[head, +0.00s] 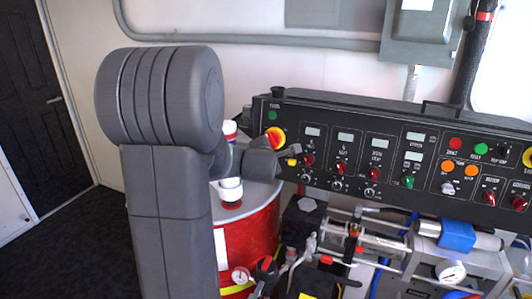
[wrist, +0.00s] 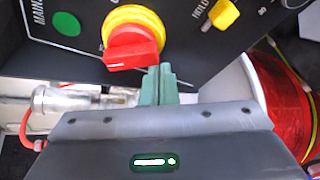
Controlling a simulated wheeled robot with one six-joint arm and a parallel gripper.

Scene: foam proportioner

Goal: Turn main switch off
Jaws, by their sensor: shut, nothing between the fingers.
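The main switch is a red knob (wrist: 133,50) on a yellow round base (wrist: 150,18), on the dark control panel. In the wrist view, a white mark shows near the left end of its red handle. In the head view, the main switch (head: 275,136) is at the panel's left end, partly hidden by my arm. My gripper (wrist: 161,71) is shut and empty, with its green fingertips at the lower right edge of the red knob. I cannot tell whether they touch it. In the head view, my gripper (head: 290,152) is mostly hidden against the panel.
A green lamp (wrist: 67,23) and a yellow knob (wrist: 224,14) flank the switch in the wrist view. More knobs and displays run right along the control panel (head: 330,180). A red drum (head: 250,240) stands below, beside pipes and valves. Dark floor is clear at left.

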